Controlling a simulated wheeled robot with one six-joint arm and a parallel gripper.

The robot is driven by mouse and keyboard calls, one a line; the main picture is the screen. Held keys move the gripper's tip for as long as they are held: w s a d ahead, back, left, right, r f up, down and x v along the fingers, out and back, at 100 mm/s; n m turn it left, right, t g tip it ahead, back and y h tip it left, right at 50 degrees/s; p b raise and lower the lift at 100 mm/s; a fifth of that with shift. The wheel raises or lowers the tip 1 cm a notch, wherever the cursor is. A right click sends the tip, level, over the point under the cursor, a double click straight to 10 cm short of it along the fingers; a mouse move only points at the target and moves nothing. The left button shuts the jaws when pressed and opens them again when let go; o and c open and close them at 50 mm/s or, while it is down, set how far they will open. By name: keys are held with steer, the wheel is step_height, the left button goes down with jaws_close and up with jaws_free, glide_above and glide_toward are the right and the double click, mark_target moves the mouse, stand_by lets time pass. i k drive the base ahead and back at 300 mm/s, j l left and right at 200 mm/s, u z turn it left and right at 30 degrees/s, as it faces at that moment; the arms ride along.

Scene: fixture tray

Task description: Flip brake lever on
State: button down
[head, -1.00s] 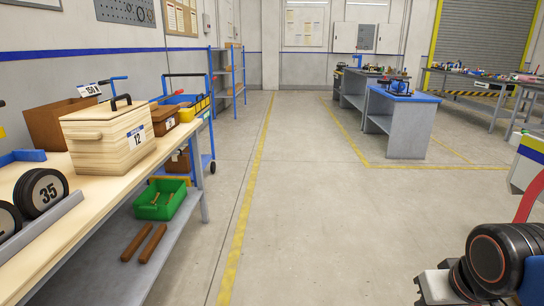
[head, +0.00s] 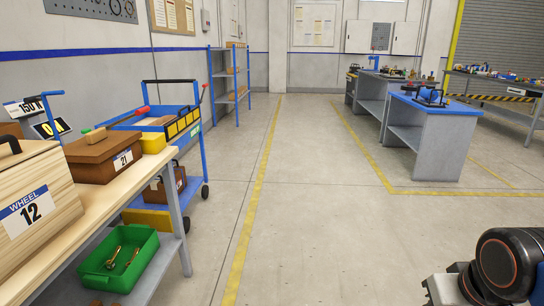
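No part that I can surely name as the brake lever stands out. In the head view a blue trolley (head: 190,150) stands at the left, past the end of the wooden-topped bench.
The wooden-topped bench (head: 135,180) at the left carries a wooden box marked 12 (head: 40,205) and a brown box marked 21 (head: 108,158). A green bin (head: 120,262) sits on its lower shelf. A blue-topped bench (head: 425,135) stands right. The middle floor is clear.

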mark_target(204, 86)
steer(key=i+l+u, duration=0.15)
steer(key=i, duration=1.55)
steer(key=i+u, duration=0.25)
steer(key=i, duration=0.35)
steer(key=i+u, duration=0.25)
steer(key=i, duration=0.3)
steer(key=i+l+u, duration=0.25)
steer(key=i, duration=0.35)
steer(key=i+j+u, duration=0.15)
steer(key=i, duration=0.45)
steer(key=i+j+u, duration=0.15)
steer(key=i, duration=0.4)
